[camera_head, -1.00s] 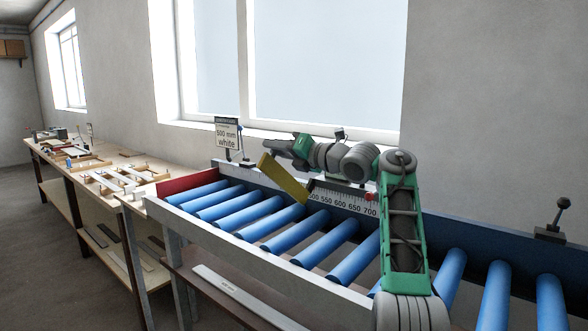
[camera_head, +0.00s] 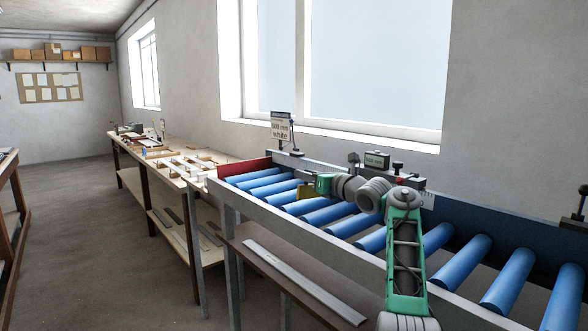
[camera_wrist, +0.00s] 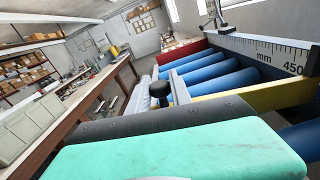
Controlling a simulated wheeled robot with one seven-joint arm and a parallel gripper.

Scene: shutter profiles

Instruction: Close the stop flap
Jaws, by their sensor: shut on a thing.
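The yellow stop flap (camera_head: 307,191) shows in the head view as a small patch beside my gripper (camera_head: 322,183), low over the blue rollers. The arm hides much of it. In the wrist view the flap (camera_wrist: 262,95) is a yellow bar reaching across the rollers towards the scale at the right. A black knob (camera_wrist: 160,88) stands near its close end, by grey parts of my gripper. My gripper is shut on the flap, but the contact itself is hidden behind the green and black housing.
The roller conveyor (camera_head: 450,238) has a pale front rail and a red end plate (camera_head: 245,168). A sign reading 500 mm white (camera_head: 281,130) stands behind it. A long pale profile (camera_head: 300,282) lies on the shelf below. A workbench (camera_head: 180,165) stands farther left, with open floor in front.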

